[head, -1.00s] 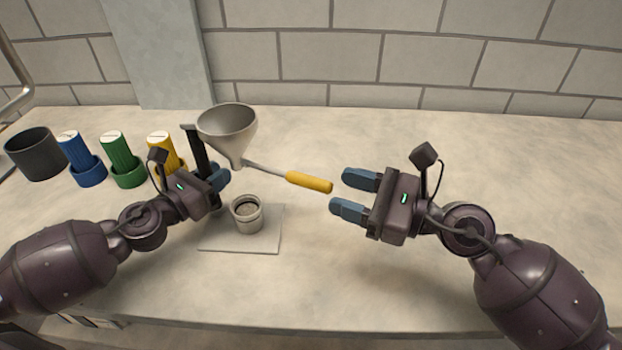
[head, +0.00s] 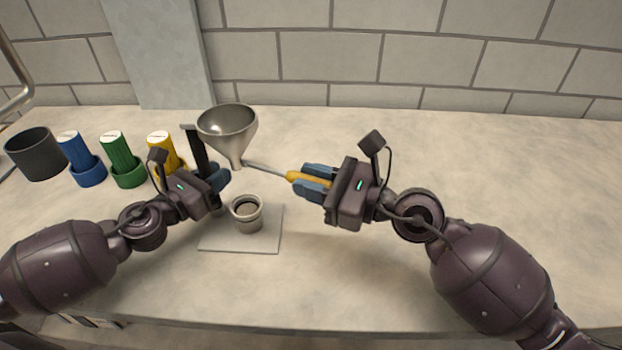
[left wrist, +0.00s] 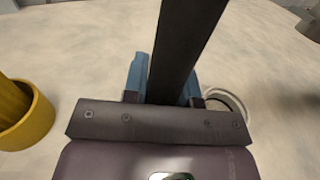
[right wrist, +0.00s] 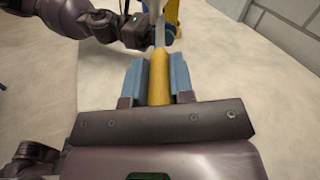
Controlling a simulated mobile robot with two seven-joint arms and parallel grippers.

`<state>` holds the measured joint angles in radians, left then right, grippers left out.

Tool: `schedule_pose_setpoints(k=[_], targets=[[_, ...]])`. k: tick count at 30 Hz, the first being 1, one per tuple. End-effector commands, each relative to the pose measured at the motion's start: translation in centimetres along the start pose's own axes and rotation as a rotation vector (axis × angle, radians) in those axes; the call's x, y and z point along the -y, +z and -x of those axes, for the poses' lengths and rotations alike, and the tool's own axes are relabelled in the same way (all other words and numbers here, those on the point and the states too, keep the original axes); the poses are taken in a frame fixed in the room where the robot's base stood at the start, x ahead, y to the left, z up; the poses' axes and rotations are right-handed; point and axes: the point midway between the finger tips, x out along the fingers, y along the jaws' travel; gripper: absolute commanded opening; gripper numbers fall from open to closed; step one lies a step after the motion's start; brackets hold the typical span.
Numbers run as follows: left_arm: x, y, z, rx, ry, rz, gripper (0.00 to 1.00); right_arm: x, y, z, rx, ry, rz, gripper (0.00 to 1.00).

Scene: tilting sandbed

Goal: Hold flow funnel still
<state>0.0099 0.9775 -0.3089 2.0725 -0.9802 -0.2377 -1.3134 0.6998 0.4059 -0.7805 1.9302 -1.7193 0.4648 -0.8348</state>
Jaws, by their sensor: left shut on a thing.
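The metal flow funnel (head: 228,130) is upright, its spout pointing down above the small grey cup (head: 247,220). My left gripper (head: 218,182) is shut on the dark upright bar (head: 196,150) beside the funnel; this bar also fills the middle of the left wrist view (left wrist: 185,45). Any join between bar and funnel is hidden. A yellow-handled metal tool (head: 291,176) has its thin shaft reaching toward the spout. My right gripper (head: 310,180) has its fingers on both sides of the yellow handle (right wrist: 159,88), very close to it. I cannot tell whether they press on it.
The cup stands on a pale square plate (head: 215,243). Blue (head: 87,172), green (head: 127,174) and yellow (head: 160,145) containers and a dark pot (head: 37,155) stand at the left. The counter at the right is clear. A block wall closes the back.

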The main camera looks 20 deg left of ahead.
Motion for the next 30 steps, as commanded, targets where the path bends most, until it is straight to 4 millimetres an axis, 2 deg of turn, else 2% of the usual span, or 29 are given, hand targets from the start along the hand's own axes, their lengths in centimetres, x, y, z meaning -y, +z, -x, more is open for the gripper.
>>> schedule_pose_setpoints(k=[1,4,14,30], targets=[[0.0,0.0,0.0,0.0,0.001,0.0,0.0,0.0,0.0,0.0,0.0,0.0,0.0,0.14],[0.0,0.0,0.0,0.0,0.001,0.0,0.0,0.0,0.0,0.0,0.0,0.0,0.0,0.0],[0.0,0.0,0.0,0.0,0.001,0.0,0.0,-0.2,0.0,0.0,-0.003,-0.011,0.0,0.0],[0.0,0.0,0.0,0.0,0.0,0.0,0.0,-1.9,0.3,-0.2,-0.025,-0.135,-0.002,0.0]])
